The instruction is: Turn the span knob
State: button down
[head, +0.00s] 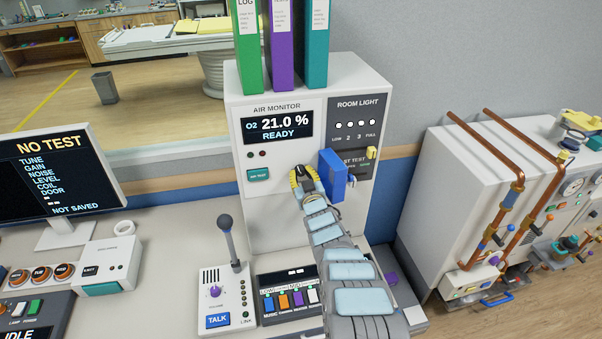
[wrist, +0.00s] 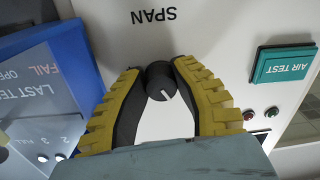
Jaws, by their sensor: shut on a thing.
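The span knob (wrist: 160,82) is a small black knob with a white pointer line, below the SPAN label in the wrist view, which shows the panel upside down. My gripper (wrist: 158,70), with yellow ribbed fingers and black inner pads, is shut on the knob, one finger on each side. In the head view my gripper (head: 304,180) reaches the front of the white air monitor (head: 245,215) and hides much of the knob.
A blue box-shaped part (head: 332,174) stands out just right of my gripper. A teal AIR TEST button (head: 259,175) is to the left. Three binders (head: 282,45) stand on top of the monitor. A microphone (head: 228,240) rises from the desk in front.

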aim_at(302, 174)
jog(key=shift+f, duration=0.1)
jog(key=c, duration=0.8)
grip_release()
jog(key=shift+s+r, duration=0.2)
jog(key=shift+s, duration=0.25)
jog(key=shift+s+d+f, duration=0.1)
jog(key=shift+s+d, duration=0.25)
jog(key=shift+s, duration=0.2)
jog(key=shift+v, duration=0.95)
jog(key=shift+s+d, duration=0.15)
jog(key=shift+s, duration=0.45)
jog(key=shift+v, duration=1.05)
